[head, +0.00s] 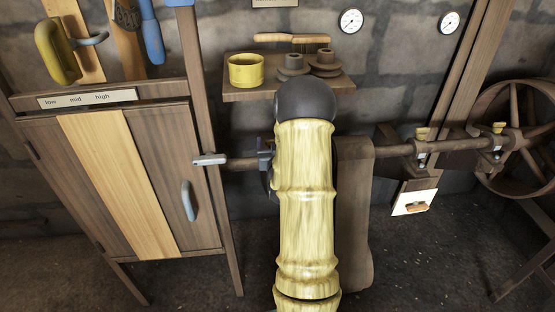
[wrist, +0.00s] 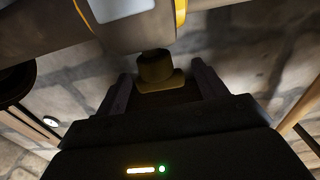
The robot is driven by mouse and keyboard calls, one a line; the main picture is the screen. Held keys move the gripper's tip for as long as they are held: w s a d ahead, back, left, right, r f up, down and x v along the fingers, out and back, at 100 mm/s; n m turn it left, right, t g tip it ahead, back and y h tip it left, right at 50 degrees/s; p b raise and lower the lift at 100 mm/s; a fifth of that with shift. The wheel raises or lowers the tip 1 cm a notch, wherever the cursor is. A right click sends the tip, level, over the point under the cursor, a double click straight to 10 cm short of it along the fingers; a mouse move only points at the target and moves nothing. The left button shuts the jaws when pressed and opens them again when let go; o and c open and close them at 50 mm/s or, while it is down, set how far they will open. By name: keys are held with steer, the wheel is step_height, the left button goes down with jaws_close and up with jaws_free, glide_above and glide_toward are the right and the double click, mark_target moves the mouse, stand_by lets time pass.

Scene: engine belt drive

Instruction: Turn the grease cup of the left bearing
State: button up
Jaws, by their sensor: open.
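In the wrist view, a dull brass grease cup (wrist: 156,67) with a flat wing at its lower edge sits against a rounded bearing housing (wrist: 130,30) with a yellow ring and a pale panel. My gripper (wrist: 160,72) is open. Its two dark fingers stand on either side of the cup, with gaps visible to both sides. In the head view, my yellow arm covers the gripper and this cup. Two other brass cups stand on bearings to the right, one at mid-shaft (head: 422,133) and one by the wheel (head: 498,128).
A horizontal shaft (head: 392,151) runs behind my arm, with a wide brown belt (head: 355,210) just right of it. A wooden cabinet (head: 140,190) stands at left. A shelf (head: 240,95) holds a yellow pot (head: 246,71). A spoked wheel (head: 515,145) is at far right.

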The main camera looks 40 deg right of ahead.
steer(key=b+v, duration=0.5)
steer(key=v, duration=0.3)
steer(key=shift+s+a+f+b, duration=0.15)
steer(key=shift+b, duration=0.2)
steer(key=b, duration=0.3)
steer(key=shift+s+a, duration=0.15)
steer(key=shift+s, duration=0.15)
steer(key=shift+s+b, duration=0.1)
steer(key=shift+b, duration=0.6)
steer(key=b+v, duration=0.7)
steer(key=b, duration=0.4)
steer(key=shift+s+a, duration=0.25)
